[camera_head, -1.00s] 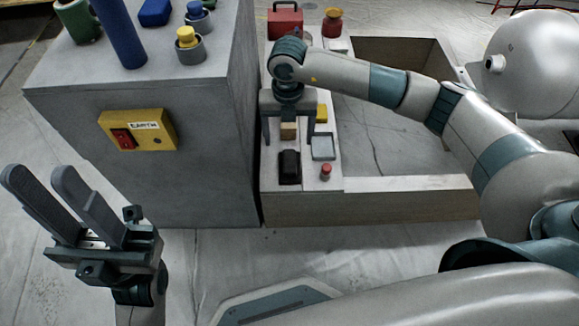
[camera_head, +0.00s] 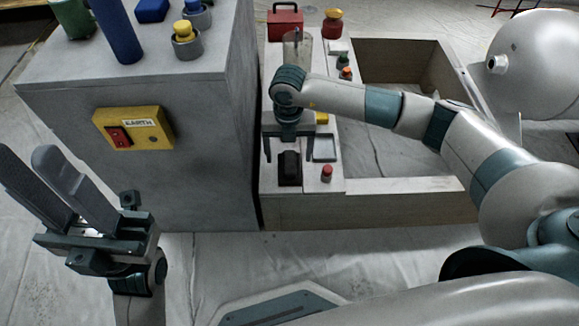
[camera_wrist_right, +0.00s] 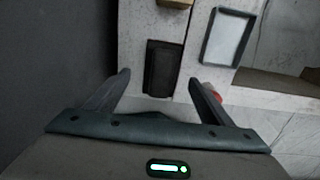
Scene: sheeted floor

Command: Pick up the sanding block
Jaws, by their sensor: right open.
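A black block (camera_head: 290,168), which looks like the sanding block, lies near the front end of the narrow ledge. It also shows in the right wrist view (camera_wrist_right: 161,68). My right gripper (camera_head: 288,156) is open above it, pointing down. In the right wrist view its fingertips (camera_wrist_right: 160,77) appear to the left and right of the block, with gaps on both sides. I cannot tell how high the fingertips are. My left gripper (camera_head: 28,152) is open and empty at the left, fingers pointing up.
A grey tray (camera_head: 325,149) and a red-topped item (camera_head: 327,174) are right of the block. A tan block (camera_wrist_right: 173,3) lies behind it. A tall grey cabinet (camera_head: 190,180) stands close on the left. A red box (camera_head: 285,23) is farther back.

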